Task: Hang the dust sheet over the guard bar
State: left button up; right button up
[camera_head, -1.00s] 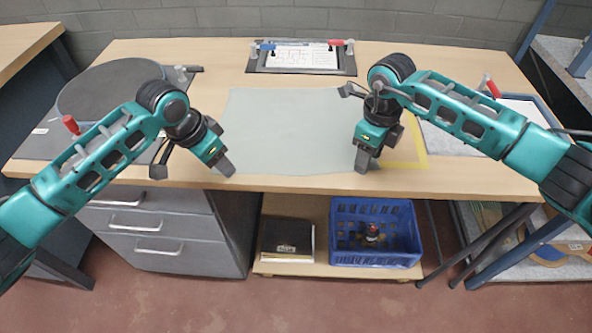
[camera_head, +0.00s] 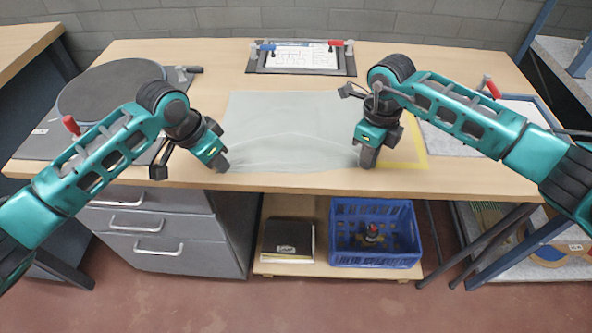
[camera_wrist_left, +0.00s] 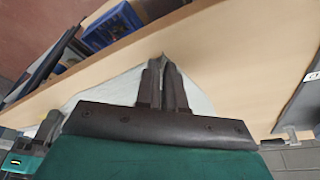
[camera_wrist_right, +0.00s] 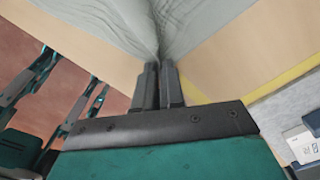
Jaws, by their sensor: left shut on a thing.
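The pale grey-green dust sheet (camera_head: 285,120) lies on the wooden workbench, its near part wrinkled and slightly raised between my grippers. My left gripper (camera_head: 220,164) is shut on the sheet's near left corner; in the left wrist view the sheet (camera_wrist_left: 200,98) is pinched at the fingertips. My right gripper (camera_head: 367,160) is at the near right corner. In the right wrist view its fingers (camera_wrist_right: 158,68) are close together and the sheet (camera_wrist_right: 185,22) gathers in folds between them. I cannot make out a guard bar in any view.
A board with a paper sheet and red and blue clamps (camera_head: 301,57) lies at the back of the workbench (camera_head: 450,180). A round dark plate (camera_head: 105,88) is on the left. Below are grey drawers (camera_head: 165,220) and a blue crate (camera_head: 375,258).

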pick_arm(q)
jog(key=shift+f, duration=0.1)
grip_shut()
pick_arm(e)
jog(key=shift+f, duration=0.15)
grip_shut()
